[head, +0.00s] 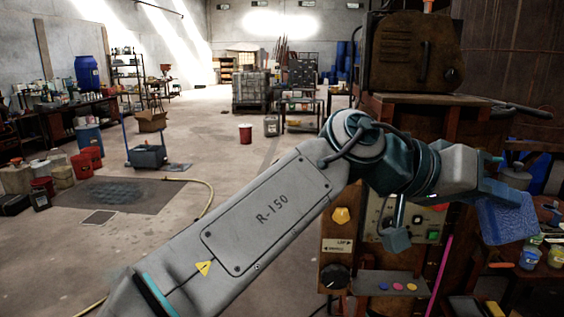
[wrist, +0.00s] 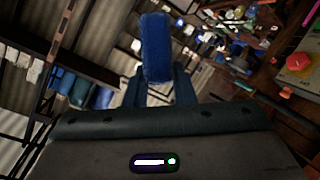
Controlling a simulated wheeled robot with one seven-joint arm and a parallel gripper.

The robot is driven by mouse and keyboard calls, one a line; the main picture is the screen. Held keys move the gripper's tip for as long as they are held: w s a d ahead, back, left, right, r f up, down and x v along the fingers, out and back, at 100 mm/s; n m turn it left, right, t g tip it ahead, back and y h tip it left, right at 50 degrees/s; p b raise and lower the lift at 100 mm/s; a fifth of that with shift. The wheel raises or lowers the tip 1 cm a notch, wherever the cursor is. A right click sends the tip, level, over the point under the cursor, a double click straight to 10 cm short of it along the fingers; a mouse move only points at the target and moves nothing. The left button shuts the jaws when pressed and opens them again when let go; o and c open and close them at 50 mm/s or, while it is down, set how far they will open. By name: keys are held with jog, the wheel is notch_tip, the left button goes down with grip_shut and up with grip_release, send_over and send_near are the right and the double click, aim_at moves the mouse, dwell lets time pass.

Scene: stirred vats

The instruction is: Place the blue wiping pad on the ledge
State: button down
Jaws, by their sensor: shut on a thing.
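The blue wiping pad (head: 507,217) is at the right side of the head view. My gripper (head: 488,185) is shut on it and holds it up in the air, beside the machine. In the wrist view the pad (wrist: 156,48) stands out between the two fingers of my gripper (wrist: 158,88). I cannot tell whether this is the ledge meant in the task.
A control panel (head: 408,222) with a yellow knob (head: 341,216) stands behind my arm. A cluttered bench with small jars (head: 530,258) is at the right, below the pad. A pink rod (head: 440,275) stands near the panel. The floor at left centre is mostly open.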

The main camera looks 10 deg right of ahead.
jog(key=w+a+f+n+t+y, duration=0.15)
jog(key=w+f+n+t, duration=0.3)
jog(key=w+f, duration=0.5)
jog(key=w+a+f+n+t+y, duration=0.15)
jog(key=w+f+n+t, duration=0.45)
jog(key=w, duration=0.7)
jog(key=w+a+f+n+t+y, duration=0.2)
jog(key=a+f, duration=0.5)
jog(key=f, duration=0.4)
jog(key=w+a+f+n+t+y, duration=0.3)
jog(key=a+f, duration=0.4)
jog(key=f, duration=0.5)
jog(key=shift+w+a+f+n+y, duration=0.2)
jog(key=shift+w+n+y, duration=0.25)
jog(key=shift+w+y, duration=0.5)
jog(key=shift+s+t, duration=0.15)
jog(key=shift+t, duration=0.1)
